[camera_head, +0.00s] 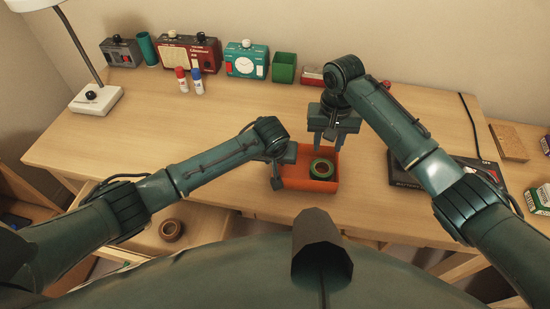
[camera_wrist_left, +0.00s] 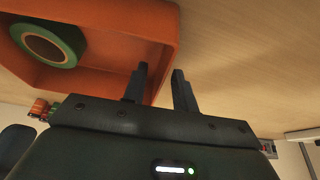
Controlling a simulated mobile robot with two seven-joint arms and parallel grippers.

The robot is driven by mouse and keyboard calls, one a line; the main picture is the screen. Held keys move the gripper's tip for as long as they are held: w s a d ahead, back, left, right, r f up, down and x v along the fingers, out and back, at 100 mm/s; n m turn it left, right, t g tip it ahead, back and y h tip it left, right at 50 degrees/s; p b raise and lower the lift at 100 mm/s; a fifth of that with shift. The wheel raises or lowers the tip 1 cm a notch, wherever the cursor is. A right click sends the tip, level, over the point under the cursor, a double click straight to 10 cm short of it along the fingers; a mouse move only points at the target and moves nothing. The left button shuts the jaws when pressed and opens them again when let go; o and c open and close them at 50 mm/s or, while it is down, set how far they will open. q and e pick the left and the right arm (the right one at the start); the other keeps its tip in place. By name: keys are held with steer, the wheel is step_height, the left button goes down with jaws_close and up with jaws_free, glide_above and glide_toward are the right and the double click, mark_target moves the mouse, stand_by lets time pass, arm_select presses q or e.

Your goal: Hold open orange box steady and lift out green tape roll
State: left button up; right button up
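The orange box (camera_head: 292,184) is open at the top and stands on the desk near its front edge. My left gripper (camera_head: 277,172) is at the box's left wall.
A black flat case (camera_head: 405,178) lies right of the box, partly hidden by my right arm. A brown roll (camera_head: 171,229) lies below the desk. The desk middle is clear.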

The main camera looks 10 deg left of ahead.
arm_select(q)
steer(key=shift+c, duration=0.2)
jaws_close()
stand_by(0.7)
